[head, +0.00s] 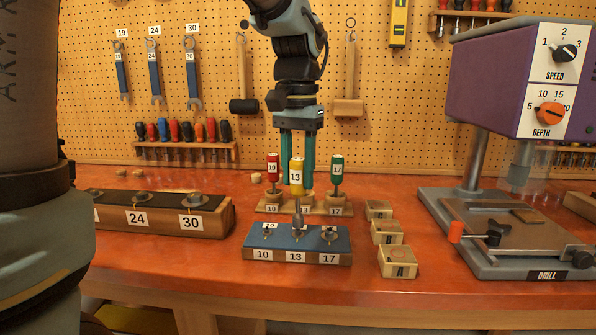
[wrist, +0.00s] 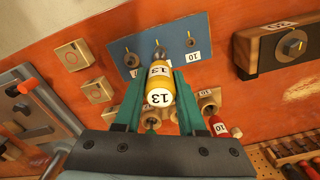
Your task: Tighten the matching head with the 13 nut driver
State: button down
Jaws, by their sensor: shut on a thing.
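My gripper (head: 297,182) is shut on the yellow nut driver (head: 296,173), marked 13, which also shows between the fingers in the wrist view (wrist: 158,86). The driver stands about upright, its grey shaft pointing down over the middle of the blue-topped block (head: 343,243), above label 13. The socket appears at the middle head, which it hides; I cannot tell whether it is seated. The heads by labels 10 (head: 267,234) and 17 (head: 329,234) are uncovered. The driver stand (head: 343,210) behind holds the red 10 driver (head: 273,168) and green 17 driver (head: 337,170).
Small wooden boxes (head: 397,262) sit right of the block. The purple drill press (head: 505,85) stands further right. A long wooden block (head: 222,221) with large heads, labelled 24 and 30, is at left. Wrenches, mallets and screwdrivers hang on the pegboard behind. The bench front is clear.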

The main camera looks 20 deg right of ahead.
jog(key=shift+f+b, duration=0.45)
jog(key=shift+f, duration=0.45)
dwell(0.4)
